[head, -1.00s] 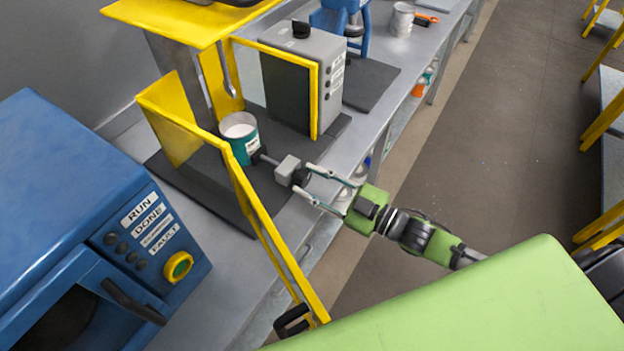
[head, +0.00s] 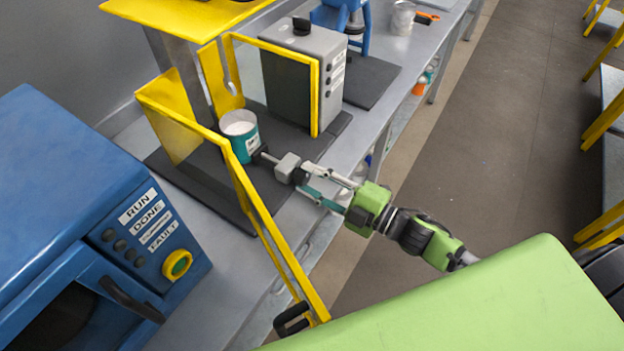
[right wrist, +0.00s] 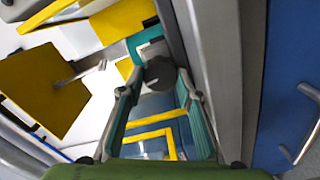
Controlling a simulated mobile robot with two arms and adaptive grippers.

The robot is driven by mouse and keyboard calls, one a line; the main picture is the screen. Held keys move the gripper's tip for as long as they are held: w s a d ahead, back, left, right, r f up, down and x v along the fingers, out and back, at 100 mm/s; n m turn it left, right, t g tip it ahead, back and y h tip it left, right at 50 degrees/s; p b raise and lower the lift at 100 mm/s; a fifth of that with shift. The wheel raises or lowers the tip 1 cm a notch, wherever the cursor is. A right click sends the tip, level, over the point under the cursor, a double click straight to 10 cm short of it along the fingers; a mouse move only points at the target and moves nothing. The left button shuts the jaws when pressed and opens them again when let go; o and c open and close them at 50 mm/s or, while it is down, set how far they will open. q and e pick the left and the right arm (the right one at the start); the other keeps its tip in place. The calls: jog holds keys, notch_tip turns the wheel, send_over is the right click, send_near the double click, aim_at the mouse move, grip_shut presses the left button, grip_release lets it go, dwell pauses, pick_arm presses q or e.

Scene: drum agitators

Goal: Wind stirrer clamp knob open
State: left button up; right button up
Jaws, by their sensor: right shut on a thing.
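The stirrer clamp shows in the head view as a small grey block (head: 287,166) with a dark shaft toward a teal can (head: 243,142) of pale contents. Its black clamp knob (head: 300,178) faces my arm, partly hidden by the fingers. My right gripper (head: 304,179) is shut on the knob from the right, one finger on each side. In the right wrist view the dark round knob (right wrist: 160,74) sits between the two fingertips (right wrist: 158,83). My left gripper is not in view.
A yellow guard frame (head: 262,215) stands open in front of the can, left of my gripper. A blue machine (head: 80,170) is at left, and a grey control box (head: 300,75) stands behind.

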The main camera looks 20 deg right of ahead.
dwell(0.5)
jog(key=o, duration=1.1)
jog(key=shift+o, duration=0.2)
jog(key=shift+s, duration=0.1)
jog(key=shift+f, duration=0.25)
jog(key=shift+s+d+f, duration=0.1)
jog(key=shift+s+d, duration=0.15)
jog(key=shift+s, duration=0.2)
jog(key=v, duration=0.7)
jog(key=shift+r, duration=0.45)
jog(key=shift+w+d, duration=0.1)
jog(key=shift+w, duration=0.05)
